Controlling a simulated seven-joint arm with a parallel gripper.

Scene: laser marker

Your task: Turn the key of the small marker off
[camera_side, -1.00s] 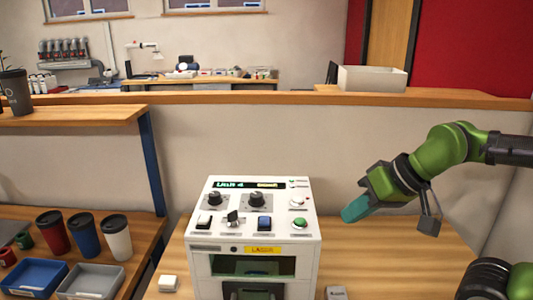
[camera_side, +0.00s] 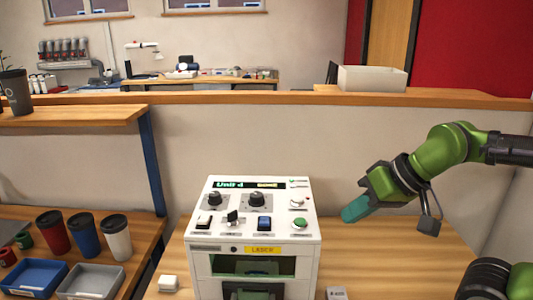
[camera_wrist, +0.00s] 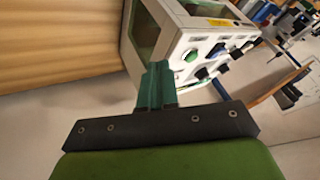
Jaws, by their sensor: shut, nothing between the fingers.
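The small marker (camera_side: 205,259) is a white box on the wooden table, with a sloped control panel on top. The fingers are shut and empty. In the wrist view the fingers (camera_wrist: 157,75) point toward the marker's panel side (camera_wrist: 178,40).
Two black knobs (camera_side: 256,199), a green button (camera_side: 300,223) and a lit display (camera_side: 248,184) share the panel. A small white block (camera_side: 168,283) and a grey block (camera_side: 336,292) lie on the table. Cups (camera_side: 85,234) and trays (camera_side: 92,281) stand at left.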

